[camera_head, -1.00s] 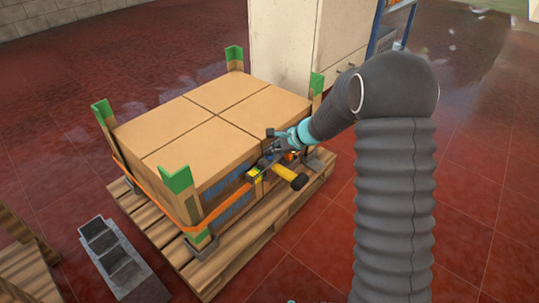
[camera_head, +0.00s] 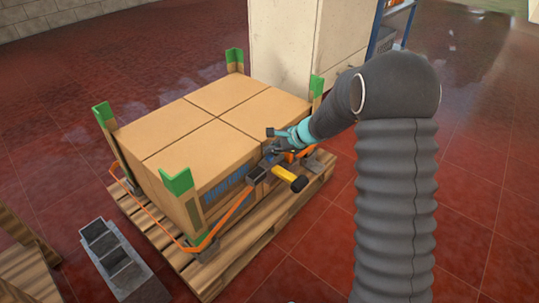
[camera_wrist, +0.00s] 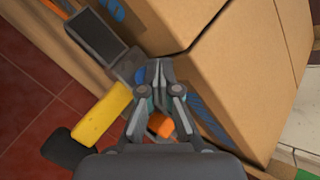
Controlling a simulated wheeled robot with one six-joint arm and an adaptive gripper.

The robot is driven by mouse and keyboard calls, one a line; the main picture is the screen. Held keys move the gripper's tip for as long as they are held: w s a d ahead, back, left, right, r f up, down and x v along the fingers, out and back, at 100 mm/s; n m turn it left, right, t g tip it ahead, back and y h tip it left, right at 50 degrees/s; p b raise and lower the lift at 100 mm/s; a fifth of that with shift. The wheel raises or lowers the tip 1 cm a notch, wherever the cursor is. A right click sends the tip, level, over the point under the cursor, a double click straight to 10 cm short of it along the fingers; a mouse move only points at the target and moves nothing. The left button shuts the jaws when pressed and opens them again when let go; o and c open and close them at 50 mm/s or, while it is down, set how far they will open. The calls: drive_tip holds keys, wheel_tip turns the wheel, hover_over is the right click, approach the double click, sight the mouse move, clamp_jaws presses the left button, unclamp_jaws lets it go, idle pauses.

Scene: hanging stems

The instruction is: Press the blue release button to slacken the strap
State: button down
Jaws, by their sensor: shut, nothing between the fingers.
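The orange strap (camera_head: 232,212) runs from the tensioner to the near corner of the box stack. It hangs low and loose along the left side, near the pallet. The tensioner has a dark box-shaped housing (camera_head: 257,173) and a yellow handle (camera_head: 284,174) with a black grip. In the wrist view the housing (camera_wrist: 97,40) and yellow handle (camera_wrist: 101,116) lie left of my fingers. My gripper (camera_wrist: 153,66) is shut and empty, its tips over the tensioner. A bit of blue (camera_wrist: 140,75), likely the release button, shows beside the tips, mostly hidden; contact cannot be told.
Cardboard boxes (camera_head: 212,104) with green-topped corner posts stand on a wooden pallet (camera_head: 236,259). A grey block (camera_head: 118,262) with open cells lies at the left. A pale cabinet (camera_head: 290,45) stands behind. The red floor at the right is open.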

sight(271, 157)
drive_tip(key=shift+r, duration=0.25)
drive_tip(key=shift+r+p, duration=1.75)
drive_tip(key=shift+r, duration=0.75)
